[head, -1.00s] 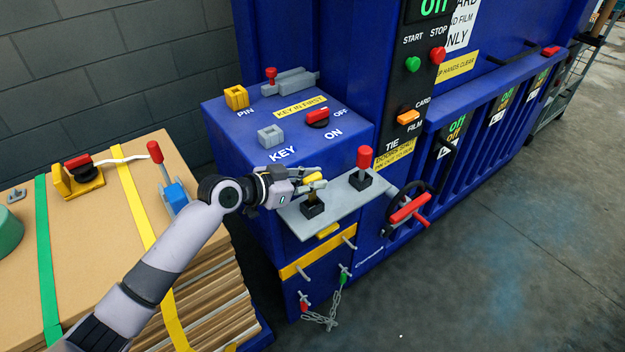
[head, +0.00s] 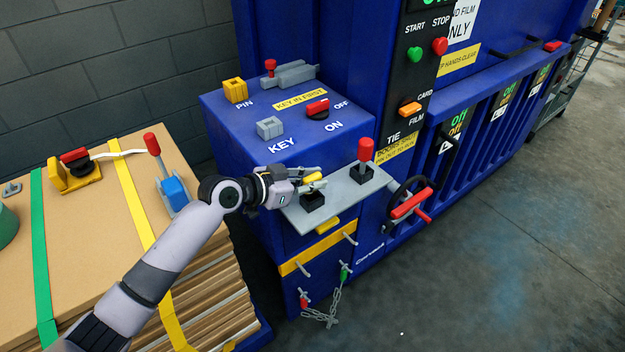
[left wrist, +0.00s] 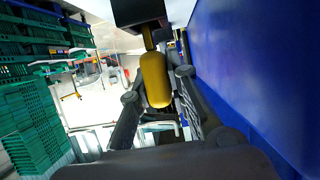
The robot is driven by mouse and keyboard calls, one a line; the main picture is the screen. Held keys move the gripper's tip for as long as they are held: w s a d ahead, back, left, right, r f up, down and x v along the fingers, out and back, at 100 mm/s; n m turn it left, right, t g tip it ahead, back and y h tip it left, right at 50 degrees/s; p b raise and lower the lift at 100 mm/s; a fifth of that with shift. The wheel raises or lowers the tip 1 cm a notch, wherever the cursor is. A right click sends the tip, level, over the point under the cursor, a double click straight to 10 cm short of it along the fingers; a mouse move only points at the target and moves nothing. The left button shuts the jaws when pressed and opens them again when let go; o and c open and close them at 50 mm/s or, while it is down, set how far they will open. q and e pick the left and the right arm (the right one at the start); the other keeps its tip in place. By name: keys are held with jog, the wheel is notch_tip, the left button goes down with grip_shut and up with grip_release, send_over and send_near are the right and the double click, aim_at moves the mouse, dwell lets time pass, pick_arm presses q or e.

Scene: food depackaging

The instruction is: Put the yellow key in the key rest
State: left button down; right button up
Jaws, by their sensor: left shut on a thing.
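The yellow key (head: 314,177) is a rounded yellow piece above a black block (head: 312,201) on the grey shelf of the blue machine. My left gripper (head: 315,179) is shut on it from the left. In the left wrist view the yellow key (left wrist: 155,80) lies between the fingers, with a black block (left wrist: 138,12) at its far end. I cannot tell whether the key is free of the block. A small grey socket (head: 269,128) beside the word KEY on the sloping blue top looks like the key rest and appears empty. My right gripper is not in view.
A red-topped piece (head: 365,150) stands in another black block on the grey shelf (head: 345,194). A red-handled wheel (head: 410,204) is to the right. A red switch (head: 317,108) and yellow PIN socket (head: 235,90) are on the blue top. A cardboard bale (head: 95,235) stands at left.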

pick_arm(q)
jog(key=shift+f, duration=0.3)
jog(key=c, duration=1.5)
grip_release()
jog(key=shift+o, duration=0.2)
jog(key=v, duration=1.2)
jog(key=shift+s, duration=0.1)
